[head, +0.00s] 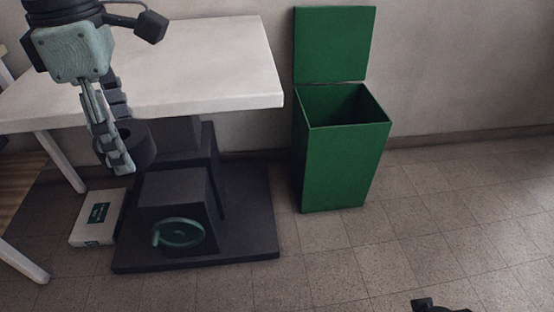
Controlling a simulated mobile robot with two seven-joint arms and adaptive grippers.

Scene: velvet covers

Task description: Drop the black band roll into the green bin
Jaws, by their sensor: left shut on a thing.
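The black band roll (141,146) is a thick dark ring at the fingertips of my left gripper (125,160). My left gripper is shut on it and holds it in the air in front of the white table's near edge. The green bin (342,160) stands on the floor to the right of the table, with its lid raised against the wall and its top open. The roll is to the left of the bin, apart from it. Only a small dark piece, perhaps of my right arm, shows at the bottom right edge; the right gripper's fingers are not seen.
The white table (215,65) has a bare top. Below it a dark machine with a green handwheel (179,234) stands on a dark base plate (250,240). A white box (98,217) lies on the floor at left. The tiled floor at right is clear.

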